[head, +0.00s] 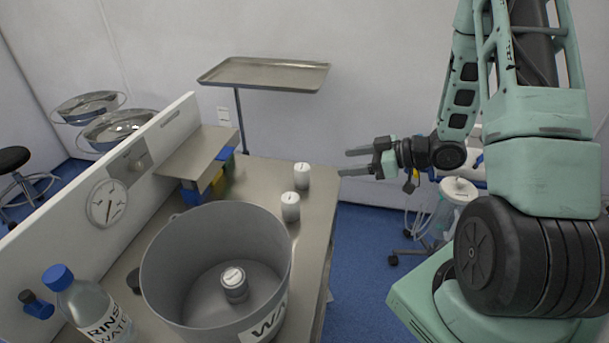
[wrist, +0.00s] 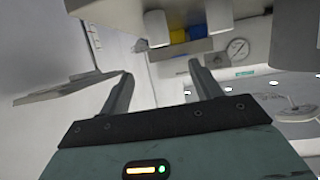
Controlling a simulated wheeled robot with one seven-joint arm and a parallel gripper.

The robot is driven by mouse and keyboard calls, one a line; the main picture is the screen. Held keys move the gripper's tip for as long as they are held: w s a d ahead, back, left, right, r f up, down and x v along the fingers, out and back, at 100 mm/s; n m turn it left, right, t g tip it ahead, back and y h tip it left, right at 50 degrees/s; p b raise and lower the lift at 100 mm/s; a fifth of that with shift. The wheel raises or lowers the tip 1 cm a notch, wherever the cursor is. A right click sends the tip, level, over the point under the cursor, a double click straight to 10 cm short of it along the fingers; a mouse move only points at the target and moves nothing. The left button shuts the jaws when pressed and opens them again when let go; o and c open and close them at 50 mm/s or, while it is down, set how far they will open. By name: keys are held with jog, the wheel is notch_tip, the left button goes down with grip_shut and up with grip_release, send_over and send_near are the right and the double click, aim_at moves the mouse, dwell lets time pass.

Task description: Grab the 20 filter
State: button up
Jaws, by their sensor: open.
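Two white cylindrical filters stand upright near the right edge of the metal table: a back filter (head: 302,177) and a front filter (head: 290,208). A third filter (head: 234,286) is inside the large grey bucket (head: 160,250). Their top labels are too small to read, so I cannot tell which is the 20. My gripper (head: 343,163) is open and empty, to the right of the back filter and apart from it, fingers pointing left. The wrist view looks upside down; past the fingertips (wrist: 161,72) it shows what look like the back filter (wrist: 155,28) and front filter (wrist: 217,16).
A rinse-water bottle (head: 88,305) stands at the table's front left. A raised shelf (head: 195,155) covers yellow and blue bins (head: 217,180) at the back. A tray on a stand (head: 265,73) is behind the table.

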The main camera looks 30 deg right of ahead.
aim_at(295, 169)
jog(key=p+x, duration=0.1)
jog(key=x, duration=1)
jog(key=shift+w+a+f+p, duration=0.1)
jog(key=shift+w+a+p, duration=0.2)
jog(key=shift+p, duration=0.1)
jog(key=shift+p+x, duration=0.6)
jog(key=shift+x, duration=1.6)
jog(key=shift+d+f, duration=0.1)
jog(key=shift+f, duration=0.1)
jog(key=c, duration=1)
